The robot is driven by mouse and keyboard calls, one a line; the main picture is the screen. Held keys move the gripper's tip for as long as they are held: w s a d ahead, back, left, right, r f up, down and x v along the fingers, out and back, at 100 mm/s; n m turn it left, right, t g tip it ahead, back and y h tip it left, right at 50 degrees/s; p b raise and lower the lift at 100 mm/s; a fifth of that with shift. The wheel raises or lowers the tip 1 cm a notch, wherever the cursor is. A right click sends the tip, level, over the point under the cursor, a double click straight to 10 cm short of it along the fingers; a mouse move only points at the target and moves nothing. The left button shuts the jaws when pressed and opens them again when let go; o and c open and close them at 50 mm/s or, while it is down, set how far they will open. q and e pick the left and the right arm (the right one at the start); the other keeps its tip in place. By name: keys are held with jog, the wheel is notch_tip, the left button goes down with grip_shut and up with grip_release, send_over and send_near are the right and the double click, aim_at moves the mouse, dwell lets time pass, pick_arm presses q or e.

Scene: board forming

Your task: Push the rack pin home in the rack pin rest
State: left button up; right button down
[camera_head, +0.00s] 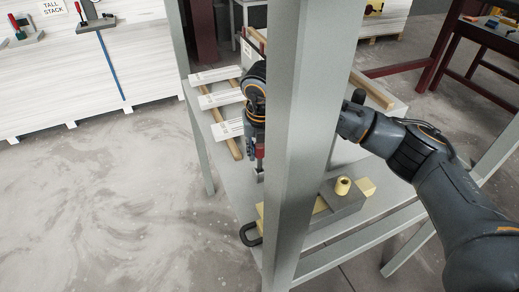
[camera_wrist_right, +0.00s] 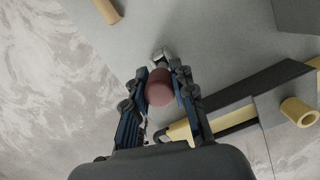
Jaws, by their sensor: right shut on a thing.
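My right gripper (camera_head: 258,148) is shut on the rack pin, which has a dark red part (camera_head: 260,152). The gripper points down over the grey table, just left of the pale post. In the right wrist view the pin shows end-on as a round dark red knob (camera_wrist_right: 160,92) between the two fingers. A small metallic piece (camera_wrist_right: 162,58) shows just beyond the knob, close to the table; I cannot tell whether it is part of the pin or of its rest. The rack pin rest is not clearly visible. My left gripper is not in view.
A pale upright post (camera_head: 298,140) hides part of the table (camera_head: 325,228). A grey block (camera_head: 343,200) with a yellow tube (camera_head: 342,186) stands at the near right. Labelled white boards (camera_head: 215,75) lie on wooden strips behind. A black loop (camera_head: 248,236) sticks out at the near edge.

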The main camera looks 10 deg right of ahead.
aim_at(260, 167)
jog(key=shift+f+b, duration=1.6)
jog(key=shift+f, duration=0.4)
jog(key=c, duration=1)
grip_release()
jog(key=shift+c, duration=0.2)
jog(key=shift+r, duration=0.1)
jog(key=r, duration=0.4)
jog(key=s+r, duration=0.1)
jog(key=r, duration=0.3)
jog(key=s+r, duration=0.1)
jog(key=r, duration=0.3)
jog(key=shift+f, duration=0.15)
